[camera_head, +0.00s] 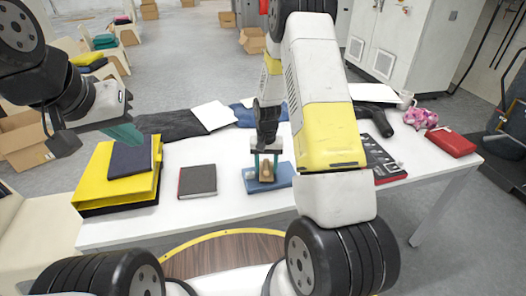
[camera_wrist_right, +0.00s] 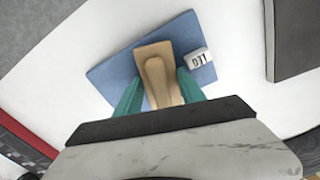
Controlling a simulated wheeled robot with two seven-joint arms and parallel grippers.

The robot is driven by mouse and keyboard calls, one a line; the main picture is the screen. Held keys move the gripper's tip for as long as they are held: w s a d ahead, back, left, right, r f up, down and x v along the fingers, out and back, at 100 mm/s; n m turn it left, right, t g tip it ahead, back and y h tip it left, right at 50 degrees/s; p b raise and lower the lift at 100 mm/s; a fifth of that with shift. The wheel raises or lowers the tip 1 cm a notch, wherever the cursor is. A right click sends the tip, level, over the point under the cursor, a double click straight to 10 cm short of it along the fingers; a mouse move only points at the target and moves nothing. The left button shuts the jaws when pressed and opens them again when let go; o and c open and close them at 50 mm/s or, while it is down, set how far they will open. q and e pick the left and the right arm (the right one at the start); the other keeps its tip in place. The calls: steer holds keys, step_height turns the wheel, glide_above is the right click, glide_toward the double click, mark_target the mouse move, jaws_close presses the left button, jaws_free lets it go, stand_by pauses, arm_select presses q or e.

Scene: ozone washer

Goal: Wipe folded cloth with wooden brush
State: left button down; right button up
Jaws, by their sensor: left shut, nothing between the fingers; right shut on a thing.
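The folded blue cloth (camera_head: 283,181) lies flat on the white table in front of me; it also shows in the right wrist view (camera_wrist_right: 113,74). The wooden brush (camera_head: 267,177) is over the cloth, between the teal fingers of my right gripper (camera_head: 265,162). In the right wrist view, the brush (camera_wrist_right: 153,58) has a pale block head and a rounded handle, with my right gripper (camera_wrist_right: 156,92) shut on it. I cannot tell if the brush presses on the cloth. My left gripper (camera_head: 128,133) is shut and empty, above the yellow stack at the left.
A small white marked block (camera_wrist_right: 198,58) sits at the cloth's edge. A dark book (camera_head: 197,181) lies left of the cloth. A yellow stack with a dark cloth on top (camera_head: 130,160) stands at the left. A red case (camera_head: 450,142) lies at the right.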

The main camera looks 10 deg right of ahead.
steer(key=shift+a, duration=0.25)
steer(key=shift+r, duration=3)
steer(key=shift+r, duration=1.5)
